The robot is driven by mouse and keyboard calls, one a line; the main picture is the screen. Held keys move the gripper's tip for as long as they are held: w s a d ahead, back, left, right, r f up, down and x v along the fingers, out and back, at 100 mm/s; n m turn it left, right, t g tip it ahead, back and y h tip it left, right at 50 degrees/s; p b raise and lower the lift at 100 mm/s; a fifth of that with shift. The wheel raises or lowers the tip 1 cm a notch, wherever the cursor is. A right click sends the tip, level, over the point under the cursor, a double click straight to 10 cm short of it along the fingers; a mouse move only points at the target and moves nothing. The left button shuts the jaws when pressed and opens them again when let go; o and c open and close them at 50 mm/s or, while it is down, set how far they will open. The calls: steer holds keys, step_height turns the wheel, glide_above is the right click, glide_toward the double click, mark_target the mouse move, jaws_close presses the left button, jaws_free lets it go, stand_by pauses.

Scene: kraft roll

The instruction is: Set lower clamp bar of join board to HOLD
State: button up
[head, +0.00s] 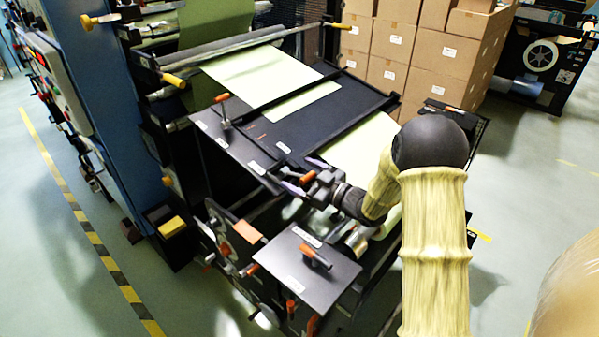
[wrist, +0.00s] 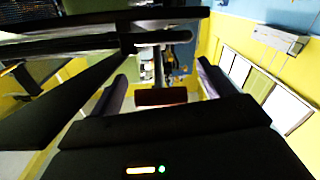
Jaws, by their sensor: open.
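The join board (head: 300,105) is a dark sloping panel with pale green web at its upper and lower ends. The lower clamp bar (head: 352,127) is a dark bar across its lower part, beside the green web. An orange lever handle (head: 308,178) stands at the board's near-left edge, by the bar's left end. My gripper (head: 304,175) is open, its purple-padded fingers on either side of this handle. In the wrist view a dark red block (wrist: 161,96), seemingly the handle, shows between the fingers. Contact cannot be told. Label wording is too small to read.
Another orange-handled lever (head: 224,98) stands upright at the upper left of the board. A grey plate with an orange handle (head: 315,257) lies below my gripper. Stacked cardboard boxes (head: 430,50) stand behind. A blue machine column (head: 105,100) rises at left; floor is free at right.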

steer(key=shift+w+a, duration=0.3)
steer(key=shift+a, duration=0.1)
steer(key=shift+c, duration=0.4)
steer(key=c, duration=1.3)
